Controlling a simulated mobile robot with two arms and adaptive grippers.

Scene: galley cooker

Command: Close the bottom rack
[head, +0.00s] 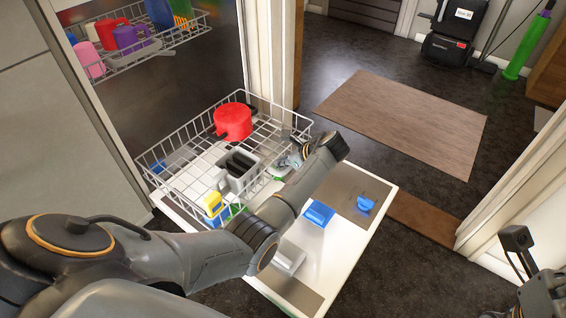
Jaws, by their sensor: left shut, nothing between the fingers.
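The bottom rack (187,128) is a white wire basket pulled out of the dishwasher over its lowered door (337,240). It holds a red pot (233,121), a grey cutlery basket (238,172) and small items. My left arm reaches across the open door from the left. My left gripper (293,138) is at the rack's right side, close to its rim; it is shut and empty. I cannot tell whether it touches the wire. Part of my right arm or gripper (524,262) shows at the lower right, away from the rack; its fingers are not clear.
The upper rack (150,50), with colourful cups, is above at the upper left. Blue pieces (319,214) are on the lowered door. A door frame (273,60) stands just behind the rack. A brown mat (405,120) lies on the open dark floor beyond.

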